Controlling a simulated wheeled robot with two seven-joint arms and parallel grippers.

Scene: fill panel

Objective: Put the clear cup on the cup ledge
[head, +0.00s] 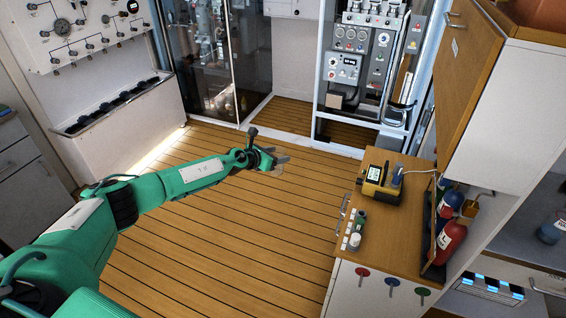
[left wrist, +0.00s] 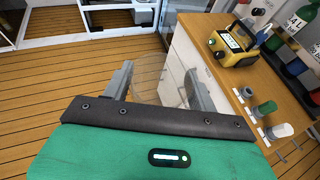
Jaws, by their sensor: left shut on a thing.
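My left gripper (head: 276,161) is out over the open wooden floor, left of the wooden-topped counter. In the left wrist view its two grey fingers (left wrist: 158,84) stand apart with a faint see-through shape between them. This looks like the clear cup (left wrist: 148,80), held between the fingers; its rim and base are hard to make out. In the head view the cup is too small and faint to tell from the fingers. I cannot tell for sure which surface is the cup ledge. My right gripper is not in view.
The counter (head: 400,222) holds a yellow device (head: 380,184) and small green and white containers (head: 356,240) near its left edge. Fire extinguishers (head: 450,240) stand at its right. A gauge panel (head: 362,60) is at the back. The floor (head: 230,250) is clear.

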